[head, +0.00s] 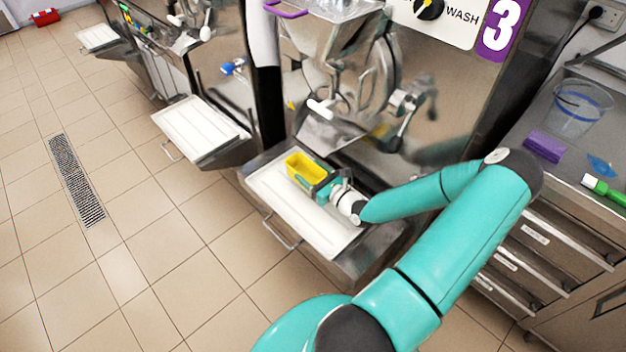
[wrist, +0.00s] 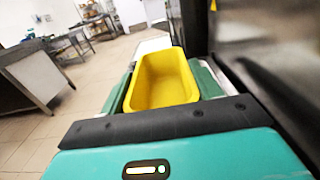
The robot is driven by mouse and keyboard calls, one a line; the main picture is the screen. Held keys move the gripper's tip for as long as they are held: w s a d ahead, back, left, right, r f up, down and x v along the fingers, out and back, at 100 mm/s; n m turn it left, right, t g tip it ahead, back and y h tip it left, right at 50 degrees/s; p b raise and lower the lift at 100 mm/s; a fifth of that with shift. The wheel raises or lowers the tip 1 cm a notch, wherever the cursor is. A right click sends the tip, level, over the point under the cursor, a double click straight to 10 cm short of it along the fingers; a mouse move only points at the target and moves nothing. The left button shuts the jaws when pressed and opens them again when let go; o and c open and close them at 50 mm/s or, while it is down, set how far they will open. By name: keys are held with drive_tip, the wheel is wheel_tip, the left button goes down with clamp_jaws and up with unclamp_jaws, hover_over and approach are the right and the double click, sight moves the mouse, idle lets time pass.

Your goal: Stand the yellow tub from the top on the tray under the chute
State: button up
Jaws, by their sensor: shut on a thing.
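The yellow tub (head: 305,167) is upright and looks empty. My gripper (head: 312,180) is shut on it, with its fingers along the tub's two sides. In the wrist view the tub (wrist: 163,80) sits between my green fingers (wrist: 165,92). The tub is over the white tray (head: 325,234) at the front of machine 3, toward the tray's far left part. I cannot tell whether its base touches the tray. The chute (head: 322,108) is above and behind the tub, on the machine's front.
A second white tray (head: 198,126) stands at the machine to the left. A steel counter at right holds a clear measuring jug (head: 580,105), a purple block (head: 545,146) and a green-handled brush (head: 603,188). A floor drain (head: 75,180) lies on the open tiled floor at left.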

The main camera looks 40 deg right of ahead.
sight(315, 181)
drive_tip(key=shift+d+f, duration=0.3)
drive_tip(key=shift+f, duration=1.55)
drive_tip(key=shift+f, duration=0.15)
drive_tip(key=o, duration=1)
drive_tip(key=shift+s+d, duration=0.1)
drive_tip(key=shift+s, duration=0.3)
drive_tip(key=s, duration=0.6)
drive_tip(key=shift+s, duration=0.35)
